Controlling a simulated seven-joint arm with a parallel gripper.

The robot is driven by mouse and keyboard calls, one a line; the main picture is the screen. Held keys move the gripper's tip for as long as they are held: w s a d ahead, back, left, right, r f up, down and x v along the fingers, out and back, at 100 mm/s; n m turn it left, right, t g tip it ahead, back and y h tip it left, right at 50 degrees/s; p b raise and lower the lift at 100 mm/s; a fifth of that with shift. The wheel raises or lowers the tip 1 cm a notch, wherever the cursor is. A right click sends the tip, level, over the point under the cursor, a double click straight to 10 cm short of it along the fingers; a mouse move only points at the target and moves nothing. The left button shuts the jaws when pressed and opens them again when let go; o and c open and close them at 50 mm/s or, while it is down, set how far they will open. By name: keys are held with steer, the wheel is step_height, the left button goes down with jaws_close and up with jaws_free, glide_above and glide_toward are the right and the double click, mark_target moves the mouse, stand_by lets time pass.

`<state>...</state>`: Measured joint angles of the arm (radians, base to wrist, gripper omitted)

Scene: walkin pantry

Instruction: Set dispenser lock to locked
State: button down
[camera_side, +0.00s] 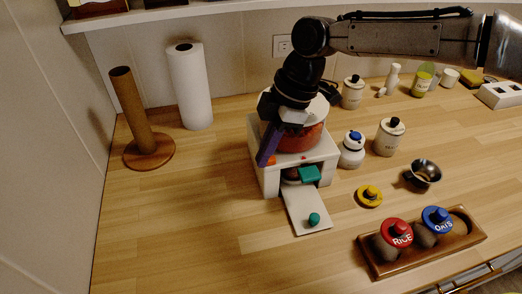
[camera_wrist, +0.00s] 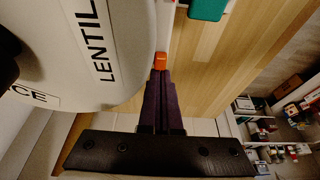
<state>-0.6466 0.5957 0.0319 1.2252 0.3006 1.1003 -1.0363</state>
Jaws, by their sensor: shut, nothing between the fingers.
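The dispenser (camera_side: 322,152) is a white box with a rounded reddish hopper, standing mid-counter in the side view. A small orange piece (camera_side: 270,160), perhaps the lock, sits at its front left edge; it also shows in the wrist view (camera_wrist: 161,61). A teal block (camera_side: 309,174) is on the dispenser's front, and it shows at the top of the wrist view (camera_wrist: 207,9). My gripper (camera_side: 264,161) is shut and empty, its purple fingers pointing down at the dispenser's left front. In the wrist view its fingertips (camera_wrist: 160,76) are right at the orange piece; I cannot tell whether they touch.
A white board (camera_side: 303,208) with a teal knob extends from the dispenser's front. A paper towel roll (camera_side: 190,88) and brown post (camera_side: 133,110) stand left. White jars (camera_side: 389,137), a yellow lid (camera_side: 369,196) and a wooden rack (camera_side: 385,268) are right. Counter left of the dispenser is clear.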

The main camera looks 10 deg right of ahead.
steer(key=shift+d, duration=0.8)
steer(key=a, duration=0.4)
steer(key=v, duration=1)
